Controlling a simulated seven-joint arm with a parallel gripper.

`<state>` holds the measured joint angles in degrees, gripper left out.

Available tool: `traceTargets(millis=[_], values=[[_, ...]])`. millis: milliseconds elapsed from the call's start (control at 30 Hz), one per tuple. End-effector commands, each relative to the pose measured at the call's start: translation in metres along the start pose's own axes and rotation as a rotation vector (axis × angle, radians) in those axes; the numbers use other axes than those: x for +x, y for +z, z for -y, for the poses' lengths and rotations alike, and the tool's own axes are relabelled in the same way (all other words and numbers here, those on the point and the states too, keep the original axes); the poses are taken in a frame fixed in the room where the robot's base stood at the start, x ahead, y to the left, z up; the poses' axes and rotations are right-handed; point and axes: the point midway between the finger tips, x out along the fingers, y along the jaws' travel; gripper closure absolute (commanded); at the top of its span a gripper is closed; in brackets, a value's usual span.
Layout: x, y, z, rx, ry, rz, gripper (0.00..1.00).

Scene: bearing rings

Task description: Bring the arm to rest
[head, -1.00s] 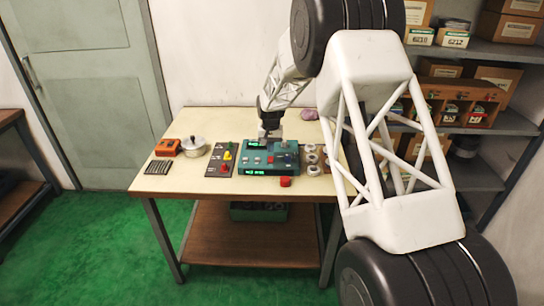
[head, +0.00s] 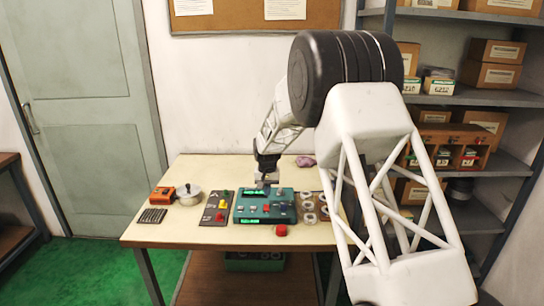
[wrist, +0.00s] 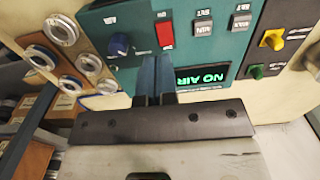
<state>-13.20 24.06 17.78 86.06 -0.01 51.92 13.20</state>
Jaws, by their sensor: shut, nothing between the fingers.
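My gripper (head: 266,181) is shut and empty above the teal control panel (head: 284,213), near its back edge. In the wrist view the shut fingers (wrist: 155,78) point at the panel (wrist: 120,20), between a dark blue knob (wrist: 118,45) and a lit green display reading "NO AIR" (wrist: 201,76). A red switch (wrist: 165,34) shows just beyond the fingertips. I cannot tell whether the fingertips touch the panel.
Metal rings (head: 308,206) lie on a brown board right of the panel. Left are a switch board (head: 216,208), a lidded pot (head: 188,194) and an orange box (head: 162,193). A red knob (head: 281,230) is in front. Shelves (head: 475,98) stand at right.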

Motion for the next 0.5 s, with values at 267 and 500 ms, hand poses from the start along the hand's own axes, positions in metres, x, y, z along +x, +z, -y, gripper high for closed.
traceTargets(millis=[267, 500], values=[[-0.046, 0.031, -0.024, 0.002, -0.003, -0.019, 1.0], [-0.093, 0.075, -0.051, 0.004, -0.006, -0.038, 1.0]])
